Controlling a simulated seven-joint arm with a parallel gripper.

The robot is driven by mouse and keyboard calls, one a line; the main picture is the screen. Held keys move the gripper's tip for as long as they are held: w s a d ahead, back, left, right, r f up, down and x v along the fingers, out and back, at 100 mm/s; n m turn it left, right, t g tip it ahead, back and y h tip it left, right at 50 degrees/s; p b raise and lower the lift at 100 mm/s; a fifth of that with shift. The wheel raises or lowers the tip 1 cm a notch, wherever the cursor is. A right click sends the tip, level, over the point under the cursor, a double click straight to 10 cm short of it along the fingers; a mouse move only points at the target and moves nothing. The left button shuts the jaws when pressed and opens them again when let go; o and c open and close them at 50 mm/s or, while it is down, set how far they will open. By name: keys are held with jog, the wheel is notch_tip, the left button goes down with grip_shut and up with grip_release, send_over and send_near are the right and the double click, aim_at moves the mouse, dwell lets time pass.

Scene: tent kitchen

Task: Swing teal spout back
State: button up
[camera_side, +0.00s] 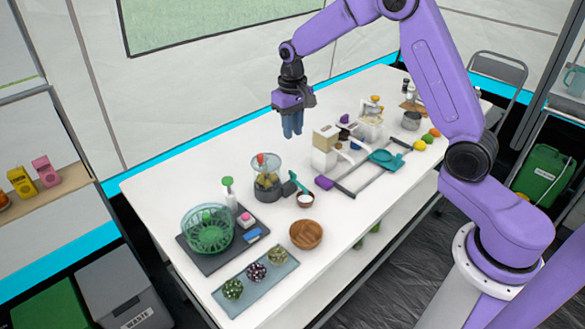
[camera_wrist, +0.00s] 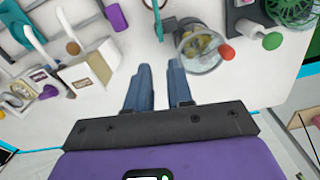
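A slim teal piece that looks like the spout (camera_side: 297,182) stands beside a clear jar (camera_side: 268,165) on a dark base, near a small white-filled bowl (camera_side: 305,200). In the wrist view the teal piece (camera_wrist: 158,20) shows at the top edge, left of the jar (camera_wrist: 203,55); its far end is cut off. My gripper (camera_side: 292,134) points down above the back of the table, apart from the spout. In the wrist view my gripper (camera_wrist: 159,66) has its two blue fingers apart with nothing between them.
A green basket (camera_side: 208,230), a wooden bowl (camera_side: 306,235) and a tray (camera_side: 256,289) stand at the near left. White table behind the jar is clear.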

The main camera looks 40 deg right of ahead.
aim_at(292, 172)
notch_tip(292, 172, down, 14)
jog(key=shift+r, duration=0.1)
dwell(0.4)
grip_shut()
dwell(1.3)
